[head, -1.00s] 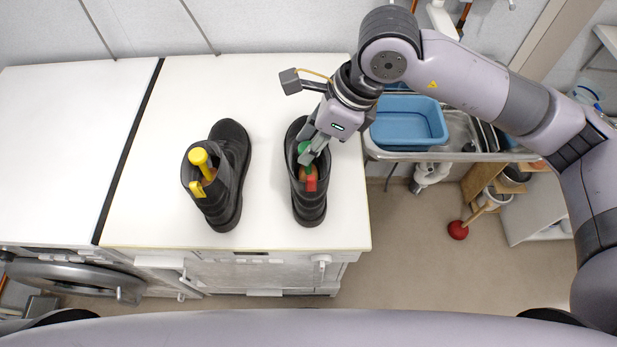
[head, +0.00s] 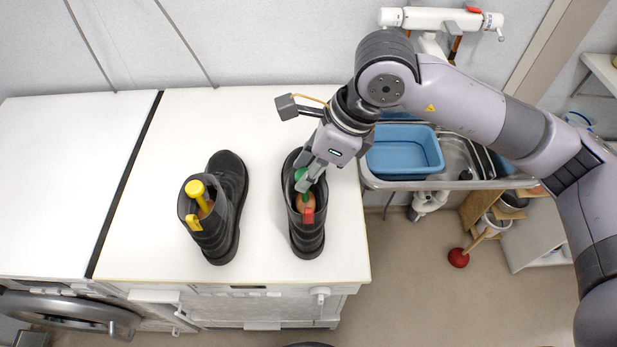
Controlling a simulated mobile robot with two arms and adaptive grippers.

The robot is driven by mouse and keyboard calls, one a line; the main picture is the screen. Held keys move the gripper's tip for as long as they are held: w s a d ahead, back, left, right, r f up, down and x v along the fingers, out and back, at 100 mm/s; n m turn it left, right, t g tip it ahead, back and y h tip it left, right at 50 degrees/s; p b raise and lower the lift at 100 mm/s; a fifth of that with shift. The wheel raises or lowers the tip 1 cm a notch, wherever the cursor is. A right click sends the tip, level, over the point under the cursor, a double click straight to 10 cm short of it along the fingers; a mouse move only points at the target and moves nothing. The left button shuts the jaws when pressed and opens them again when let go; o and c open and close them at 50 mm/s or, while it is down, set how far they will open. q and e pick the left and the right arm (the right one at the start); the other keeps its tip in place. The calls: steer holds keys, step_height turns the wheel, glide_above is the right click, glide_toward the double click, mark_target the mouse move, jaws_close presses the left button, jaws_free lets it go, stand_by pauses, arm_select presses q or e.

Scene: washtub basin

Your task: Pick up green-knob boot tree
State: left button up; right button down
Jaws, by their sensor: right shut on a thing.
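The green-knob boot tree (head: 302,180) stands inside a black boot with a red tab (head: 307,236) on the white worktop. Its green knob and part of its brown body show; the rest is hidden in the boot. My right gripper (head: 308,178) comes down from the upper right and is shut on the green knob at the boot's opening. A yellow-knob boot tree (head: 196,190) stands in the other black boot (head: 226,233), which has a yellow tab, to the left. My left gripper is not in view.
The white worktop (head: 130,220) is clear to the left of the boots. A blue basin (head: 404,152) sits in a metal sink at the right, under a white tap fixture (head: 440,19). A red plunger (head: 459,257) stands on the floor.

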step_height(320, 180, up, 19)
steer(key=b, duration=0.3)
steer(key=shift+f+b, duration=0.15)
steer(key=shift+b, duration=0.15)
